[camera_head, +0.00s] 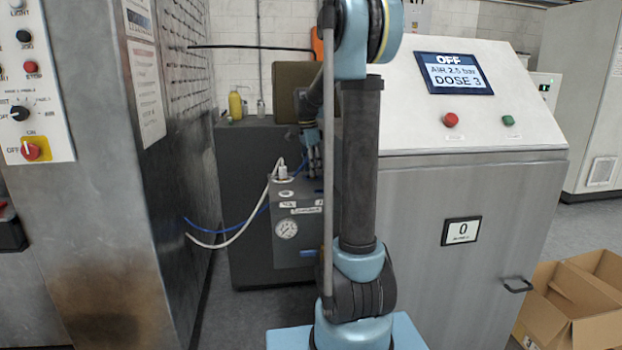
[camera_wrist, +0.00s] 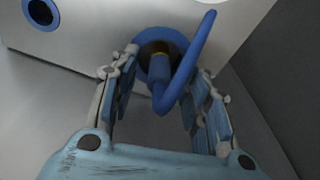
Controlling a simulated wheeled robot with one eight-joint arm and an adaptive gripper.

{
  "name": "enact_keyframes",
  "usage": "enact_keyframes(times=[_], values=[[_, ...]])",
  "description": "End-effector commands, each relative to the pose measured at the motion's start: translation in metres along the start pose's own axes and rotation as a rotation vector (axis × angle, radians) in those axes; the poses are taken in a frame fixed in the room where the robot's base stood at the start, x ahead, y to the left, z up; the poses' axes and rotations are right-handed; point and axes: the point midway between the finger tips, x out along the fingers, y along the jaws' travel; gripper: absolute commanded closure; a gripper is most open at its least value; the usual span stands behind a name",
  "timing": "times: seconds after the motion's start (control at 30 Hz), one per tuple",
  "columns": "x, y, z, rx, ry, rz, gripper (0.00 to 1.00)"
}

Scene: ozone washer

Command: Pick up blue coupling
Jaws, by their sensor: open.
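My gripper (camera_wrist: 168,72) is open, with one finger on each side of the coupling. A gap shows on the left; contact on the right is unclear. In the head view my gripper (camera_head: 314,178) points down over the top of a grey box (camera_head: 287,250). There the coupling is mostly hidden, and part of the blue hose (camera_head: 250,219) runs left.
A white plug and hose (camera_head: 232,236) stand close to the left of my gripper. The grey box has a round gauge (camera_head: 287,229). A second blue ring (camera_wrist: 41,13) is at the wrist view's upper left. A steel cabinet (camera_head: 135,180) and a control console (camera_head: 455,230) flank the space.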

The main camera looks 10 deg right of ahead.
Motion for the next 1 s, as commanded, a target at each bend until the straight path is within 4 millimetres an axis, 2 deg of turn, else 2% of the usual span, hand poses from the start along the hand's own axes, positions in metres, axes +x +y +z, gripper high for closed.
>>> enact_keyframes(times=[0.07,0.23,0.27,0.67,0.77,1.0], values=[[0.0,0.0,0.0,0.0,0.0,0.0,0.59],[0.0,0.0,0.0,0.0,0.0,0.0,0.98],[0.0,0.0,0.0,0.0,0.0,0.0,1.0],[-0.004,0.0,-0.001,0.0,0.0,0.0,1.0],[-0.014,0.0,-0.002,0.0,0.0,0.0,1.0],[-0.056,0.0,-0.007,0.0,0.0,0.0,1.0]])
